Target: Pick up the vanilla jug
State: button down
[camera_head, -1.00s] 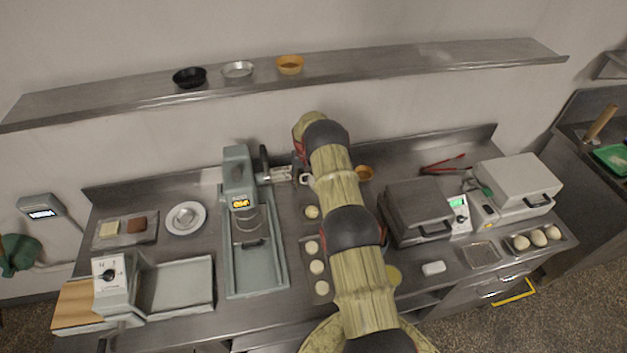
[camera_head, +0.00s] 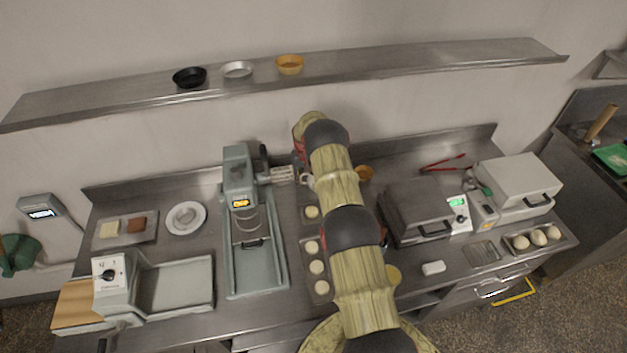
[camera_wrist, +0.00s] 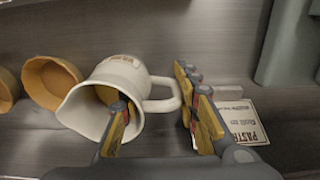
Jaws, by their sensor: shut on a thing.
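The vanilla jug (camera_wrist: 128,76) is a white pitcher with a brown-orange label. In the wrist view it is tilted, its mouth facing the lower left and its handle to the right. My gripper (camera_wrist: 152,98) has one finger inside the mouth and the other outside, beyond the handle, with the jug's wall and handle between them. In the head view only a small white part of the jug (camera_head: 307,180) shows beside my arm, which hides the rest and the fingers. I cannot tell whether the jug touches the counter.
An orange-brown bowl (camera_wrist: 50,82) stands close left of the jug. A printed card (camera_wrist: 242,122) lies right of the fingers. A grey mixer (camera_head: 238,178) stands left of my arm, a dark press (camera_head: 416,208) right. A wall shelf (camera_head: 430,60) runs above.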

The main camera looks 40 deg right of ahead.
jog(key=shift+r, duration=0.2)
dwell(0.4)
jog(key=shift+r+b, duration=0.45)
jog(key=shift+r, duration=0.55)
jog(key=s+a+r+b, duration=0.2)
jog(key=s+a+r, duration=0.3)
jog(key=s+r, duration=0.5)
jog(key=shift+s+r, duration=0.3)
jog(key=shift+s, duration=1.15)
jog(key=shift+s, duration=0.1)
dwell(1.9)
